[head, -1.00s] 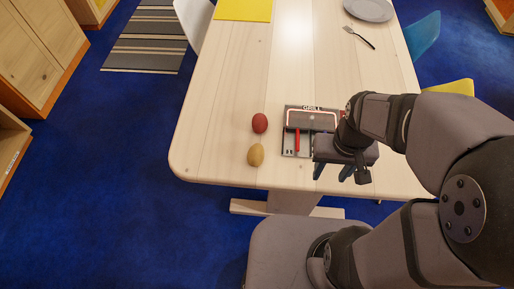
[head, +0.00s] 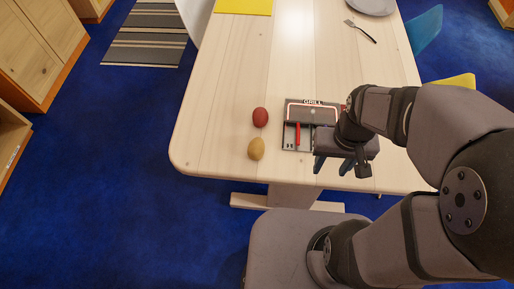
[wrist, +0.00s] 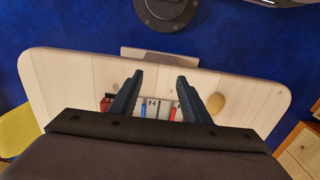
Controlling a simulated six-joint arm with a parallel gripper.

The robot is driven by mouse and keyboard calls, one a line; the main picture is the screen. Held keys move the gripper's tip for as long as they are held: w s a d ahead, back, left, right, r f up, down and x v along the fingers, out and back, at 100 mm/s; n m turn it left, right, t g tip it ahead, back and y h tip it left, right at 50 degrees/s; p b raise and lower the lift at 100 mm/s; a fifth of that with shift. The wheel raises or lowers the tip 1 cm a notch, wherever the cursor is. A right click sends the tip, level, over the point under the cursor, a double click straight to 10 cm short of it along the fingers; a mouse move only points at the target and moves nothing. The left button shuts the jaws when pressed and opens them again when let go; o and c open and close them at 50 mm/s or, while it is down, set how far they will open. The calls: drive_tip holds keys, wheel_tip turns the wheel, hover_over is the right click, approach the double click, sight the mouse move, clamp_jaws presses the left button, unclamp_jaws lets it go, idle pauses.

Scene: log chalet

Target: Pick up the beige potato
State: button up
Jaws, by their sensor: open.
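The beige potato (head: 256,149) lies on the light wooden table near its front left edge in the head view. In the wrist view the beige potato (wrist: 216,104) shows just right of the right finger. A red potato (head: 260,117) lies a little behind it in the head view. My gripper (head: 334,166) is above the front part of the table, to the right of the beige potato and apart from it. In the wrist view my gripper (wrist: 160,82) is open, with nothing held between its fingers.
A grill box (head: 297,138) with a red-handled item lies between the potatoes and my arm, partly hidden by it. A fork (head: 360,31) and a grey plate (head: 371,5) are at the back right. A yellow mat (head: 244,6) is at the back left. The table's left middle is clear.

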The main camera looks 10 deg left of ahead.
sight(256, 147)
drive_tip(key=o, duration=0.6)
